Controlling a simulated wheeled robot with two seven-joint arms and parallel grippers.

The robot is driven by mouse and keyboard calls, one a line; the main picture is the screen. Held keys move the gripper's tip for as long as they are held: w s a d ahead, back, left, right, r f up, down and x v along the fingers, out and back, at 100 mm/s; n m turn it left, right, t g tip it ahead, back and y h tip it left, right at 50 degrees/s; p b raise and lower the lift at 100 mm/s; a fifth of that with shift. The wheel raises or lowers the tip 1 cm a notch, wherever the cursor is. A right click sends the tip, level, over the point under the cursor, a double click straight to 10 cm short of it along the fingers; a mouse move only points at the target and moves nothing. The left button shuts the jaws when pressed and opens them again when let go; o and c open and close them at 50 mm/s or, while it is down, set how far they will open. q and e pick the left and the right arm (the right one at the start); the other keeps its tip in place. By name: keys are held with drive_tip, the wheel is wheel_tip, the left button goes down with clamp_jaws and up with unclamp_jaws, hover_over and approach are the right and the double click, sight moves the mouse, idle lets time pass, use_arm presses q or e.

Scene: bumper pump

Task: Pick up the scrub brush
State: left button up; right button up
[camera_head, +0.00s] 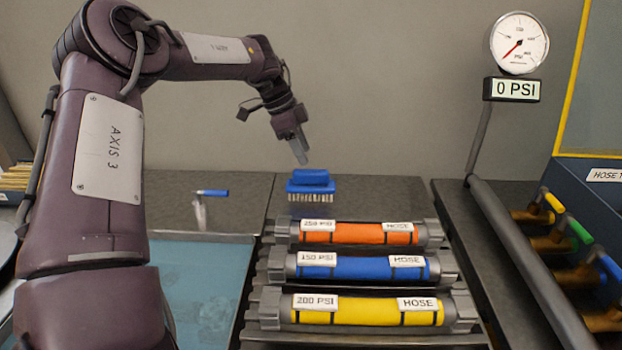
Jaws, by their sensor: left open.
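The scrub brush (311,187) has a blue handle and body with pale bristles pointing down. It stands on the dark counter behind the hoses, near the middle of the head view. My left gripper (302,160) is just above the brush handle, pointing down at it. It is open and holds nothing that I can see. A small gap seems to separate the fingertips from the handle, but I cannot tell the exact distance. My right gripper is not in view.
Orange (360,238), blue (362,267) and yellow (370,311) hoses lie on a rack in front of the brush. A blue-handled tool (210,193) lies to the left. A pressure gauge (519,43) and pipe (525,260) stand right. The counter right of the brush is clear.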

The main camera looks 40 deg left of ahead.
sight(310, 170)
use_arm(q)
drive_tip(key=shift+d+f, duration=0.55)
drive_tip(key=shift+f, duration=0.2)
drive_tip(key=x, duration=0.4)
drive_tip(key=shift+a+f+p, duration=0.1)
drive_tip(key=shift+f+p, duration=0.3)
drive_tip(key=shift+f, duration=0.25)
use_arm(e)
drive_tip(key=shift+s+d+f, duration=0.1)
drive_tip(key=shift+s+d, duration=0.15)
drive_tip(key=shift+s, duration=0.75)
use_arm(q)
drive_tip(key=shift+c, duration=0.4)
clamp_jaws()
